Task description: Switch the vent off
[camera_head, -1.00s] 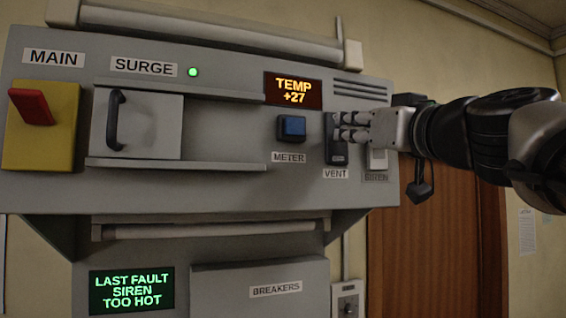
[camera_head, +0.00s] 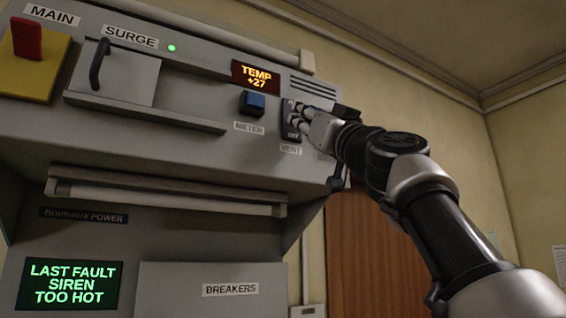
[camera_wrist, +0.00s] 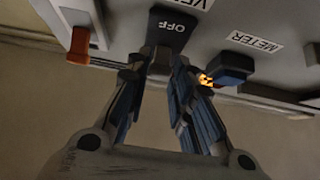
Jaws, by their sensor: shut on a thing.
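The vent switch (camera_head: 291,134) is a dark switch on the console front, above the VENT label (camera_head: 291,149). Its lower part reads OFF; the wrist view also shows this OFF face (camera_wrist: 172,27). My gripper (camera_head: 302,112) reaches in from the right, with its fingertips at the upper part of the switch. In the wrist view my fingers (camera_wrist: 161,62) are close together against the switch, shut on it. The fingers hide part of the switch, so I cannot tell its exact position.
The blue METER button (camera_head: 252,103) is just left of the switch, close to my fingers. An orange-red part (camera_wrist: 79,45) shows on the other side in the wrist view. A handled SURGE cover (camera_head: 120,74) and red MAIN lever (camera_head: 27,38) are further left. The TEMP display (camera_head: 256,76) reads +27.

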